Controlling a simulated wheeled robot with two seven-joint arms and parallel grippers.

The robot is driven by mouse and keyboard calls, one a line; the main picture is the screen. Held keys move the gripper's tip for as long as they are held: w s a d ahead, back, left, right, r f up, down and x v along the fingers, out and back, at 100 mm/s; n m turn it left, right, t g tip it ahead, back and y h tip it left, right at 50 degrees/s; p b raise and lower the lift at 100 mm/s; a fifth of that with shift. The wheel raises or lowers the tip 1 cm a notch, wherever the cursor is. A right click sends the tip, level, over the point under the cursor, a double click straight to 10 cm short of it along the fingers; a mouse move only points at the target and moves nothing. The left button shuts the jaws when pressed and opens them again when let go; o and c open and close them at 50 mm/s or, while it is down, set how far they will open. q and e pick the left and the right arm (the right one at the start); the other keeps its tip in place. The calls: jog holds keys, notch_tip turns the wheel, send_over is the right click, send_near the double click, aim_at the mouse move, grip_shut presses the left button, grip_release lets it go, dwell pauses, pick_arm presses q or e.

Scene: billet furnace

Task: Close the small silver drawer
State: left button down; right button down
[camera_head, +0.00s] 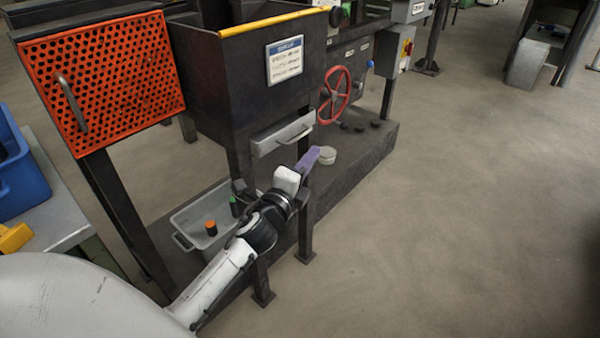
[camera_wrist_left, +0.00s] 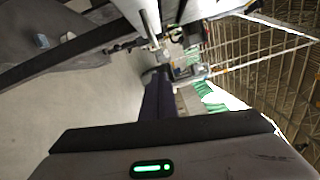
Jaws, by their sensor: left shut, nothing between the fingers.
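The small silver drawer (camera_head: 270,141) sits under the dark hopper housing, with a bar handle on its front. Its front stands out from the housing; how far it is open is hard to tell. My left gripper (camera_head: 312,155), with purple fingers, is just below and to the right of the drawer front. The fingers are shut and empty, and I cannot tell whether they touch the drawer. In the left wrist view the dark fingers (camera_wrist_left: 158,98) point away from the camera, and a pale surface with a metal bar shows above them. My right gripper is not in view.
An orange perforated door (camera_head: 110,75) is at the upper left. A red handwheel (camera_head: 335,95) is right of the drawer. A grey bin (camera_head: 185,225) stands below, behind my left arm. A dark support leg (camera_head: 305,235) stands near the arm. Open floor lies to the right.

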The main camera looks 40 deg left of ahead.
pick_arm(q)
jog(key=a, duration=0.4)
jog(key=shift+w+r, duration=0.1)
jog(key=shift+r, duration=0.25)
